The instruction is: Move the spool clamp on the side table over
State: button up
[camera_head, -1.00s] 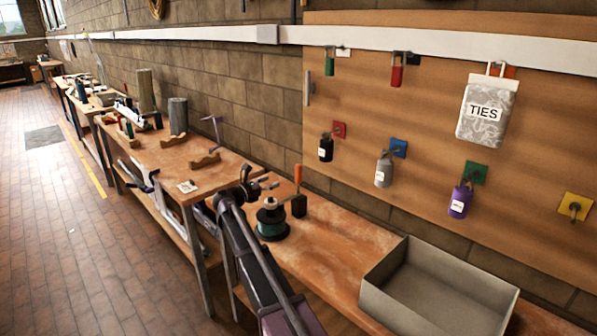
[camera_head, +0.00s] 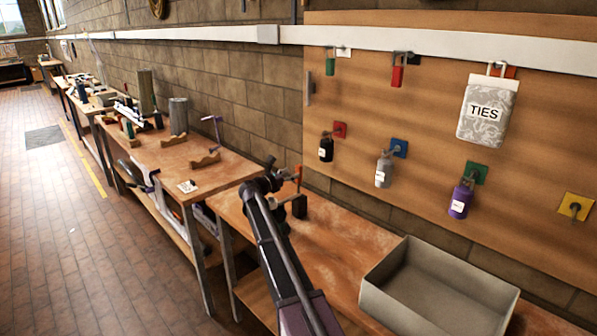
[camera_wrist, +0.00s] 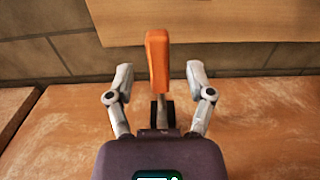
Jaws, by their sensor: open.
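The spool clamp, as I take it, is the upright orange handle on a dark block (camera_head: 299,207) on the side table (camera_head: 340,241). In the wrist view the orange handle (camera_wrist: 157,62) stands upright, with part of the dark block below it. My gripper (camera_wrist: 158,78) is open, one finger on each side of the handle, with gaps showing on both sides. I cannot tell how far the handle reaches between the fingers. In the head view my gripper (camera_head: 284,171) is right beside the handle's top. My arm hides the table area left of the block.
A grey open tray (camera_head: 440,290) stands at the table's near right. The pegboard (camera_head: 420,150) with hanging locks and a TIES bag (camera_head: 487,110) rises behind. Another workbench (camera_head: 180,155) with wooden cradles is on the left. Bare tabletop lies between block and tray.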

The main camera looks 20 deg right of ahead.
aim_at(297, 170)
jog(key=shift+x, duration=2.3)
